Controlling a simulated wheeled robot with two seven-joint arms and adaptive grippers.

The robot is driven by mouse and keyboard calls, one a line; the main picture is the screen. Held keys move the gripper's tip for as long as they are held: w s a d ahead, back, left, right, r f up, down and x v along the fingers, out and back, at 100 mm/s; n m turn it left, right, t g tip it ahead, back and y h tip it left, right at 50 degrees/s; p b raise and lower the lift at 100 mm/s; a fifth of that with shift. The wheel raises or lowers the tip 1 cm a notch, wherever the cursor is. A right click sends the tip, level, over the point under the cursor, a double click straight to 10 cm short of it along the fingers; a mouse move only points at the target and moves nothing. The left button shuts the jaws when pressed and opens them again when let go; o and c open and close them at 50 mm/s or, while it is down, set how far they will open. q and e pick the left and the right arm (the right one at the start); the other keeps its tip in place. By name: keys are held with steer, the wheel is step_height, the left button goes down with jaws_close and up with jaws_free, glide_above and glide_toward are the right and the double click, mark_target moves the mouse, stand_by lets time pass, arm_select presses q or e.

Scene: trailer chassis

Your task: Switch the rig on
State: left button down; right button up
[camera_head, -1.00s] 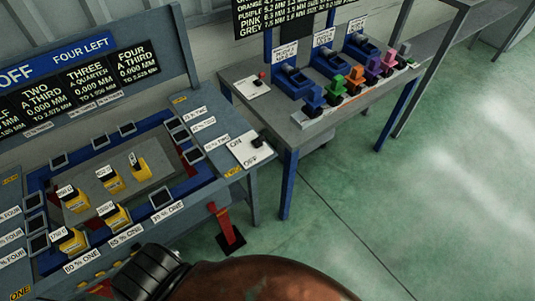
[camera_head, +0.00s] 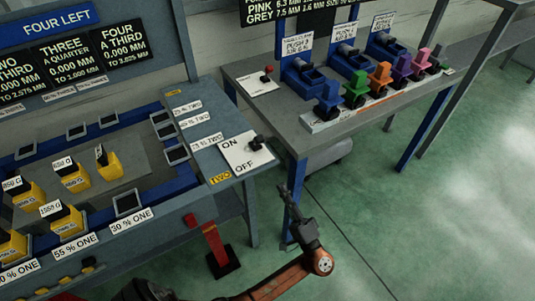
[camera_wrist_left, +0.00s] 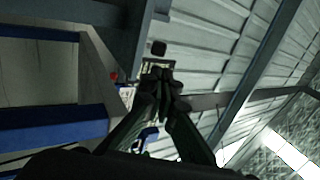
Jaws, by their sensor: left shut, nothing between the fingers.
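The rig's switch is a small black knob (camera_head: 255,143) on a white plate (camera_head: 243,160) marked ON and OFF, at the right end of the grey-blue bench. The knob sits on the right edge of the plate, nearer the ON lettering. My left gripper (camera_head: 285,192) is shut and empty, pointing up, in front of the bench's right corner and lower in the picture than the switch. It also shows shut in the left wrist view (camera_wrist_left: 166,76). My right gripper is out of view.
The bench (camera_head: 195,150) carries yellow weights (camera_head: 75,176) and blue-framed pockets. A red stand (camera_head: 217,245) is below its front edge. A second table (camera_head: 250,107) at the back holds a red-knobbed switch (camera_head: 265,76) and coloured pieces. Green floor is open at right.

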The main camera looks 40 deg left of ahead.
arm_select(q)
steer(key=shift+a, duration=0.1)
glide_toward(260, 143)
steer(key=x, duration=0.2)
steer(key=f+x, duration=0.1)
steer(key=x, duration=0.2)
steer(key=shift+w+a, duration=0.3)
steer(key=shift+a, duration=0.1)
steer(key=shift+w+a+r, duration=0.3)
steer(key=shift+a+r, duration=0.1)
steer(key=shift+a, duration=0.15)
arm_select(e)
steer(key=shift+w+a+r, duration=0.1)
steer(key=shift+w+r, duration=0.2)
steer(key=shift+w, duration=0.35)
arm_select(q)
steer(key=shift+r, duration=0.1)
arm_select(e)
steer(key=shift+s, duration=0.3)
